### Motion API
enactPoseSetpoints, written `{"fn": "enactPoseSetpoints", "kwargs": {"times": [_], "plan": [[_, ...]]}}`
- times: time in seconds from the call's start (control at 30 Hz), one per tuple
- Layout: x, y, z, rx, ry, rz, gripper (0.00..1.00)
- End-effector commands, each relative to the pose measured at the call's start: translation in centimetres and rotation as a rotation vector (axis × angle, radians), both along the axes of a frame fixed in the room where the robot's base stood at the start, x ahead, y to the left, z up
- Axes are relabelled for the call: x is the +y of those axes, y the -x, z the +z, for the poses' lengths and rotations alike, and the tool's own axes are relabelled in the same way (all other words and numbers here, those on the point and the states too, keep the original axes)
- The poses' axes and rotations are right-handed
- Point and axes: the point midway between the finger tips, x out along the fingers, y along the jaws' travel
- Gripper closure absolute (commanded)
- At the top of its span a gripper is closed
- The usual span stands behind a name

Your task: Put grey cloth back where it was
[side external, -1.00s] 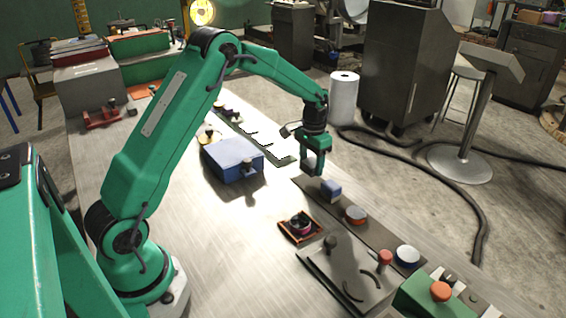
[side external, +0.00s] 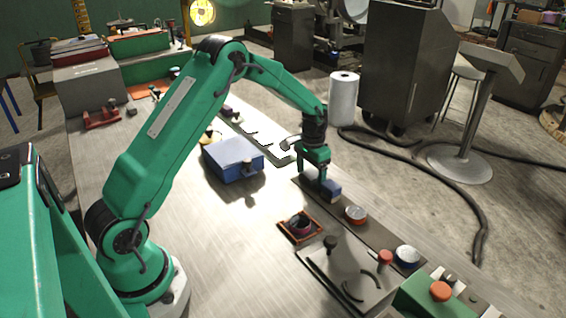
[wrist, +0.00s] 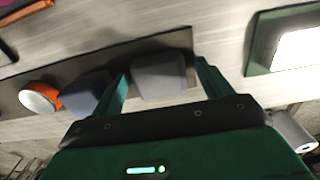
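The grey cloth (wrist: 159,76) looks like a small folded grey block in the wrist view. In the side external view my gripper (side external: 317,186) is low over the far end of the dark grey strip (side external: 378,236), pointing down. The cloth is mostly hidden there by the fingers. A blue block (side external: 331,190) is right beside the gripper on the strip, and it also shows left of the cloth in the wrist view (wrist: 87,91). I cannot tell whether the cloth touches the strip.
An orange-and-white round piece (side external: 356,214) and a blue-and-white one (side external: 407,255) are further along the strip. A blue box (side external: 232,160) and an orange tray (side external: 282,225) are to the left. Bare table lies between them.

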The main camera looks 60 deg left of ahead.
Motion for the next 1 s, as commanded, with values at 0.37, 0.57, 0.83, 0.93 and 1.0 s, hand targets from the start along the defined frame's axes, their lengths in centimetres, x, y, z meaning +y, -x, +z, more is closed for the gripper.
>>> {"fn": "enactPoseSetpoints", "kwargs": {"times": [0.37, 0.57, 0.83, 0.93, 1.0], "plan": [[0.0, 0.0, 0.3, -0.001, 0.000, 0.000, 0.22], [0.0, -0.1, 1.8, -0.002, 0.000, 0.000, 0.22], [0.1, -0.1, 5.8, -0.005, -0.001, 0.000, 0.22], [0.1, -0.1, 7.5, -0.005, -0.001, 0.000, 0.22], [0.1, -0.1, 8.6, -0.004, -0.001, 0.000, 0.22]]}}
